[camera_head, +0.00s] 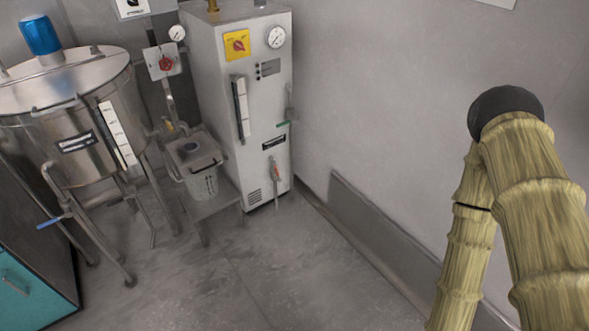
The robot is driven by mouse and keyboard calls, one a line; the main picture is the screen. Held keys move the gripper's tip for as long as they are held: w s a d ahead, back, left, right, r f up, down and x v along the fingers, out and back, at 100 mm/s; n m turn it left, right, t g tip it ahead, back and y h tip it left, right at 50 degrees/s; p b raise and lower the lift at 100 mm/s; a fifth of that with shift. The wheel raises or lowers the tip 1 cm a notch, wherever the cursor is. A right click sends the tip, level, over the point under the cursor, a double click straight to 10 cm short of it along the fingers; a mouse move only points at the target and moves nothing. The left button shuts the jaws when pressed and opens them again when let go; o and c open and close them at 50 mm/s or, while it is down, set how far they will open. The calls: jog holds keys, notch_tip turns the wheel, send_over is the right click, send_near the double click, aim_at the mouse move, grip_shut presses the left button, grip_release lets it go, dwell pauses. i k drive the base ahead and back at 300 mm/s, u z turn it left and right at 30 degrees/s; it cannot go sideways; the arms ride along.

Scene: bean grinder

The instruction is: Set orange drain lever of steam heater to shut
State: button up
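The steam heater seems to be the tall pale cabinet (241,110) against the back wall. It has a round gauge and a yellow panel with a red knob. A small orange lever (274,168) shows low on its right-hand face, above a short, pale, vertical pipe (277,193). The lever looks roughly upright, but it is too small to tell its setting. My arm (530,190) is bent at the right of the view, well apart from the heater. My gripper is not in view.
A steel tank (75,110) with a blue cap stands on legs at the left. A teal cabinet (25,290) is at bottom left. The floor (290,270) in front of the heater is clear.

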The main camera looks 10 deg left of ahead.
aim_at(279, 179)
jog(key=u, duration=0.2)
jog(key=i, duration=0.9)
jog(key=u, duration=0.4)
